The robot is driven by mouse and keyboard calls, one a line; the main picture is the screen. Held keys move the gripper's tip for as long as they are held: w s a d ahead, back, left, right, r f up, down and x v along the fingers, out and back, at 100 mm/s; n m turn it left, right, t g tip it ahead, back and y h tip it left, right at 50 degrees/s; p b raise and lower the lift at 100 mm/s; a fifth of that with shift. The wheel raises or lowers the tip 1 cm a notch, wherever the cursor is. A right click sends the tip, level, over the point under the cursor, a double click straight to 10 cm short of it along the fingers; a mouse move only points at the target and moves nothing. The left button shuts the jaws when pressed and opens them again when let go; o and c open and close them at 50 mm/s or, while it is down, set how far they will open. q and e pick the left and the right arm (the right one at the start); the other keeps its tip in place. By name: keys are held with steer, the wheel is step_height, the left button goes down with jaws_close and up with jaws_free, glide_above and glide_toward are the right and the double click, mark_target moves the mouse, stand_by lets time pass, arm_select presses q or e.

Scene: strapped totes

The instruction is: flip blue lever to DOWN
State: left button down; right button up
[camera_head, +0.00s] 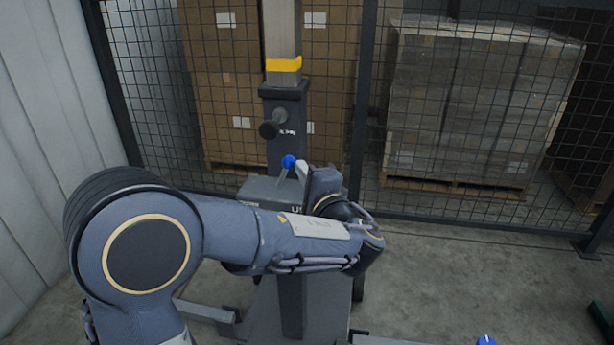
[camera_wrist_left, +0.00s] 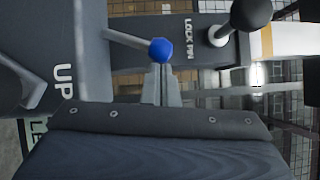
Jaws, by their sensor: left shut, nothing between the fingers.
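The blue lever is a light metal stalk with a blue ball knob (camera_head: 289,161), rising from a dark grey box (camera_head: 262,189) on the post. In the left wrist view the blue knob (camera_wrist_left: 160,50) is right at my fingertips, and its stalk runs off to the upper left. An "UP" label (camera_wrist_left: 63,80) shows on the box face there. My left gripper (camera_head: 301,168) is shut and empty, beside the knob; whether it touches the knob I cannot tell. My forearm hides part of the box. My right gripper is not in view.
A black lock-pin knob (camera_head: 268,130) sits on the post above the lever; it also shows in the left wrist view (camera_wrist_left: 250,12). A mesh fence (camera_head: 365,90) stands behind, with stacked pallets beyond. Another blue knob (camera_head: 486,341) shows at the bottom edge.

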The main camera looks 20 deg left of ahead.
arm_select(q)
steer(key=shift+s+a+r+n+g+h+b, duration=0.15)
steer(key=shift+a+r+n+g+h+b, duration=0.1)
steer(key=shift+a+r+n+g, duration=0.25)
steer(key=shift+s+a+r+n+g+h+b, duration=0.1)
steer(key=shift+a+r+n+g+h+b, duration=0.2)
steer(key=shift+n, duration=0.4)
steer(key=shift+s+a+r+n+h+b, duration=0.1)
steer(key=shift+a+r+n+h+b, duration=0.15)
steer(key=shift+a+n, duration=0.25)
steer(key=shift+s+a+n+h+b, duration=0.15)
steer(key=shift+a+n+h, duration=0.15)
steer(key=shift+a+n, duration=0.2)
steer(key=shift+s+a+r+n+g+h+b, duration=0.1)
steer(key=shift+a+n+g+h+b, duration=0.15)
steer(key=shift+a+n+h, duration=0.15)
steer(key=shift+s+a+r+n+g+h+b, duration=0.1)
steer(key=shift+a+n+g+h+b, duration=0.05)
steer(key=shift+a+n+h+b, duration=0.2)
steer(key=shift+s+a+r+n+h+b, duration=0.15)
steer(key=shift+a+n+h+b, duration=0.2)
steer(key=shift+a+n+h, duration=0.45)
steer(key=shift+a, duration=0.15)
